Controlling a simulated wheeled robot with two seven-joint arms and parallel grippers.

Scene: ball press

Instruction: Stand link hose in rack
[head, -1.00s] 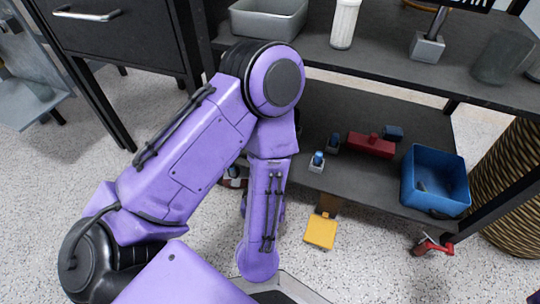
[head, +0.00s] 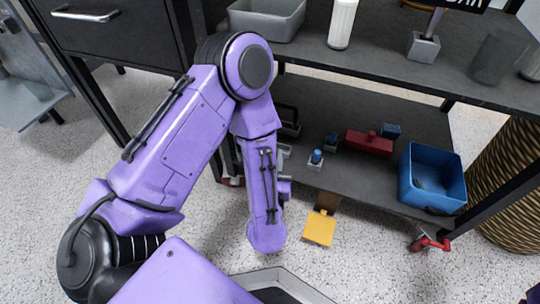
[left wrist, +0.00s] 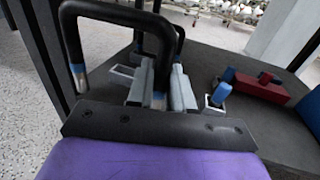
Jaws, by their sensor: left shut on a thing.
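The link hose (left wrist: 168,20) is a black bent tube with pale blue and silver ends. In the left wrist view it arches over my left gripper (left wrist: 161,88), whose grey jaws are shut on it. One end hangs free at the left, the other lies at the jaws. In the head view part of a black loop (head: 290,127), seemingly the hose, shows beside my forearm, over the lower shelf. My forearm hides most of the gripper there. I cannot make out for sure which thing is the rack. My right gripper is not in view.
On the lower shelf (head: 375,181) stand small blue-topped blocks (head: 316,160), a red part (head: 369,143) and a blue bin (head: 434,180). The shelf middle has free room.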

